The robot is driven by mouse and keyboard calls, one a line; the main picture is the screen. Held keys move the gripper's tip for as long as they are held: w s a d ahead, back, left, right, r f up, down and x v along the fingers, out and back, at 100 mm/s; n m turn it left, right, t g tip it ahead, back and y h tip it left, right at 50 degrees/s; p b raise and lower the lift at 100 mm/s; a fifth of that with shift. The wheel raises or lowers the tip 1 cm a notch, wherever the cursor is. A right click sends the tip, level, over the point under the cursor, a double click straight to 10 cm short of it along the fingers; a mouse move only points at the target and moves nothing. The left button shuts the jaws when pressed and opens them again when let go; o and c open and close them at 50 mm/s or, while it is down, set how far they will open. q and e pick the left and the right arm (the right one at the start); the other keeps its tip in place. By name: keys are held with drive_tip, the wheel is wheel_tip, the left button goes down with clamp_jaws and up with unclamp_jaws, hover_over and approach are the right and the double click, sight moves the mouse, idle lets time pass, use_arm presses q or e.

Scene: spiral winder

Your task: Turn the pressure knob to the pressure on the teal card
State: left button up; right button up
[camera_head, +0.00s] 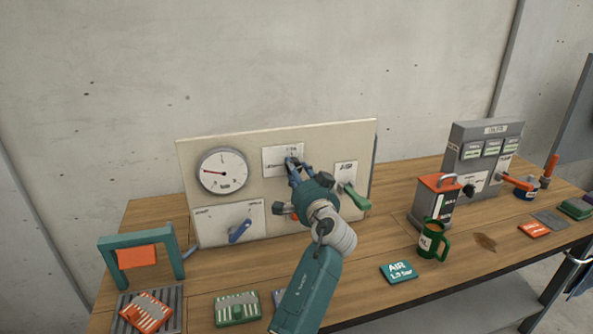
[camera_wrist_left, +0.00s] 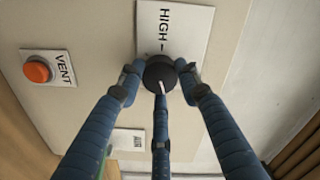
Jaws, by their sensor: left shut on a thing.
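The black pressure knob (camera_wrist_left: 159,70) sits on a white plate marked HIGH on the cream panel (camera_head: 240,150). Its white pointer line shows in the left wrist view. My left gripper (camera_head: 296,166) has its blue fingers closed around the knob; in the head view they mostly hide it. The teal card (camera_head: 398,272) lies on the table and reads AIR with a bar value, seemingly 1.9, though the digits are blurred. My right gripper is not in view.
A blue lever (camera_head: 240,231) and a green-handled lever (camera_head: 356,197) are on the panel. An orange VENT button (camera_wrist_left: 37,71) is near the knob. A green mug (camera_head: 432,240) and a red-topped box (camera_head: 435,203) stand to the right. A teal frame (camera_head: 140,242) stands front left.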

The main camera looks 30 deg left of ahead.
use_arm(q)
drive_tip(key=shift+r, duration=0.45)
drive_tip(key=o, duration=1.2)
drive_tip(key=shift+w, duration=0.1)
drive_tip(key=shift+c, duration=0.2)
drive_tip(key=v, duration=0.7)
drive_tip(key=shift+f, duration=0.3)
drive_tip(key=shift+d+f, duration=0.1)
